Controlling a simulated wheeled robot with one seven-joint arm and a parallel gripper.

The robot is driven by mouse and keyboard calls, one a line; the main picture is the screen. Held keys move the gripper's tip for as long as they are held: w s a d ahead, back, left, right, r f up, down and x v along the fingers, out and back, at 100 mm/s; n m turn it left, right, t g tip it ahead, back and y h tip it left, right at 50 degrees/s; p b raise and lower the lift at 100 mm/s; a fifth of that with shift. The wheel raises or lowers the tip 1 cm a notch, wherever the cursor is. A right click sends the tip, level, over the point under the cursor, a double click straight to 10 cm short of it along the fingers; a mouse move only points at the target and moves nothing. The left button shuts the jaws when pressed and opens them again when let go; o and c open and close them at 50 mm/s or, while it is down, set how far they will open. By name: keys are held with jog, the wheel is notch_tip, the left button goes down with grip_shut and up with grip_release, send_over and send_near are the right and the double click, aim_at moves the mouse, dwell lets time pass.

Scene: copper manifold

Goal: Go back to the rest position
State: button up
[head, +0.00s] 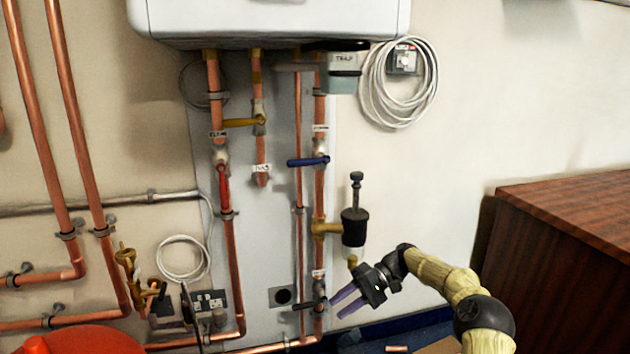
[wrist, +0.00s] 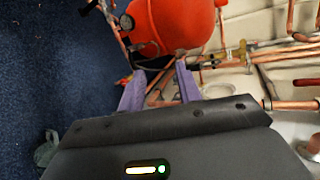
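My gripper (head: 338,307) is at the lower middle of the head view, on my arm coming from the lower right. Its two purple fingers point left and are spread with a gap between them. Nothing shows held in the gap. The fingertips appear close to a black-handled valve (head: 311,304) low on the right copper pipe; I cannot tell the depth between them. In the wrist view the two purple fingers (wrist: 160,72) also stand apart, with copper pipes and a red tank beyond them.
Copper pipes with a red lever (head: 224,186), a yellow lever (head: 244,122) and a blue lever (head: 308,161) run below a white boiler (head: 270,18). A brown wooden cabinet (head: 570,225) stands right. A red tank (head: 75,341) is lower left.

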jog(key=s+a+r+t+h+p, duration=0.2)
jog(key=s+a+r+h+p, duration=0.15)
jog(key=s+h+p, duration=0.35)
jog(key=s+d+r+m+t+h+p, duration=0.1)
jog(key=s+d+r+t+h+p, duration=0.2)
jog(key=s, duration=0.4)
jog(key=s+d+r+m+t+p, duration=0.1)
jog(key=s+d+r, duration=0.2)
jog(key=s+d, duration=0.3)
jog(key=s+d+r+m+t+h+p, duration=0.1)
jog(key=s+d+r+t+h+p, duration=0.15)
jog(key=s, duration=0.65)
notch_tip(320, 180, up, 39)
jog(key=p, duration=3.7)
jog(key=shift+f, duration=0.2)
